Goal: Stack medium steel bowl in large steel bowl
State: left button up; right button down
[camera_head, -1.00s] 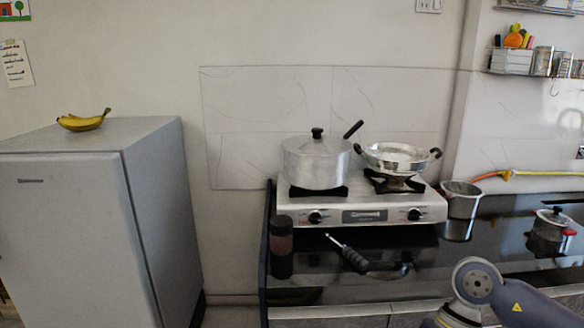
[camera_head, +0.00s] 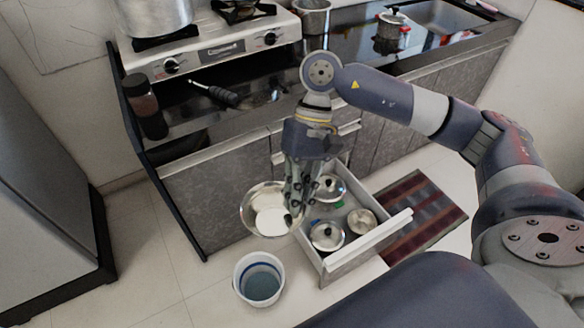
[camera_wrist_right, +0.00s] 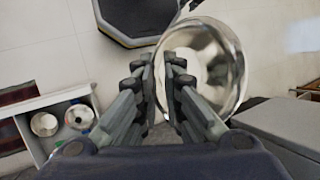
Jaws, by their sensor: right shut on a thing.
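My right gripper (camera_head: 296,207) is shut on the rim of a shiny round steel bowl (camera_head: 256,198), held beside the open drawer. In the right wrist view the bowl (camera_wrist_right: 228,60) shows between and to the right of the fingers (camera_wrist_right: 163,62), its inside facing the camera. I cannot tell from size alone whether it is the medium or the large bowl. No second steel bowl can be told for sure; a small round metal vessel (camera_head: 362,221) sits in the drawer. My left gripper is not in view.
The pulled-out drawer (camera_head: 370,245) also holds lidded pots (camera_head: 327,236). A white bucket (camera_head: 240,287) stands on the floor in front. The counter carries a stove (camera_head: 225,40), a dark jar (camera_head: 143,105) and a lidded pot (camera_head: 390,28). A striped rug (camera_head: 425,212) lies right.

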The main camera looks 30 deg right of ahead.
aim_at(360, 228)
jog(key=z, duration=1.65)
jog(key=i+l+u, duration=0.2)
jog(key=l, duration=0.15)
jog(key=i+l+u, duration=0.25)
jog(key=l, duration=0.15)
jog(key=i+l+u, duration=0.2)
jog(key=l, duration=0.2)
jog(key=l+u, duration=0.25)
jog(key=l, duration=0.15)
jog(key=i+l+u, duration=0.2)
jog(key=l, duration=0.25)
jog(key=k, duration=0.1)
